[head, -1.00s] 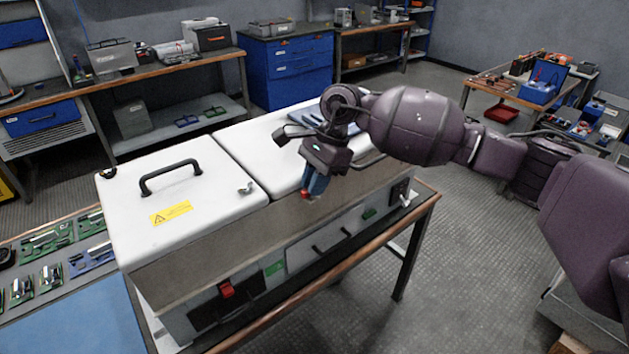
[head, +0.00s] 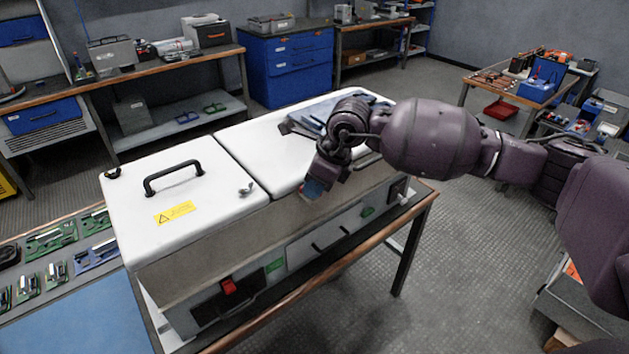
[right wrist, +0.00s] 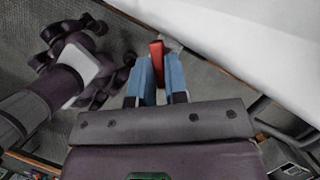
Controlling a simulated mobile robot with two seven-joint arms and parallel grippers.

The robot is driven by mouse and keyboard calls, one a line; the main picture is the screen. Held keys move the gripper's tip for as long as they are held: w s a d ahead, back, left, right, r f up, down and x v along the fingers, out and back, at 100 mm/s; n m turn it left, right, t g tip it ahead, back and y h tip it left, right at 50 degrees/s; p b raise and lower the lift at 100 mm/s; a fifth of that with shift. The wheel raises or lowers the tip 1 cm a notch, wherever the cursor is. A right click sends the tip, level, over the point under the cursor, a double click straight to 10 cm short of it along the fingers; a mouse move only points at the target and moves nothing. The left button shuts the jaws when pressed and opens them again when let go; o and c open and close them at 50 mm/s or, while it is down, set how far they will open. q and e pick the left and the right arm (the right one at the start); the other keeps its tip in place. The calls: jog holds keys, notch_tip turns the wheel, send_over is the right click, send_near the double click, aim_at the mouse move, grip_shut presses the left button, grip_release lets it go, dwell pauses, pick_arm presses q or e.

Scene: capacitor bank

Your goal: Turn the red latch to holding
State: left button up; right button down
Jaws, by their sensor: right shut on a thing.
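The red latch (right wrist: 157,62) shows as a red bar between the blue fingertips in the right wrist view. In the head view only a small bit of red shows beside the fingers, at the front edge of the right white lid (head: 270,150). My right gripper (head: 311,190) is shut on the latch and points down and to the left, its wrist tilted. The fingers also show in the right wrist view (right wrist: 158,80). Most of the latch is hidden by the fingers, and its exact angle cannot be told. My left gripper is in neither view.
The left white lid (head: 215,205) has a black handle (head: 173,177) and a small metal latch (head: 246,189). The front panel carries a red switch (head: 229,286). Circuit boards (head: 50,240) lie on the left. Floor in front of the cabinet is clear.

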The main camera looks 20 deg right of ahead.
jog(key=m+t+h, duration=0.1)
jog(key=m, duration=0.2)
jog(key=shift+s+a+r+m, duration=0.1)
jog(key=shift+m, duration=0.2)
jog(key=shift+a+m+t+h, duration=0.1)
jog(key=shift+m+t+h, duration=0.35)
jog(key=shift+m, duration=1.35)
jog(key=c, duration=1.4)
grip_release()
jog(key=v, duration=1)
jog(key=shift+s+a+r, duration=0.1)
jog(key=shift+r, duration=0.3)
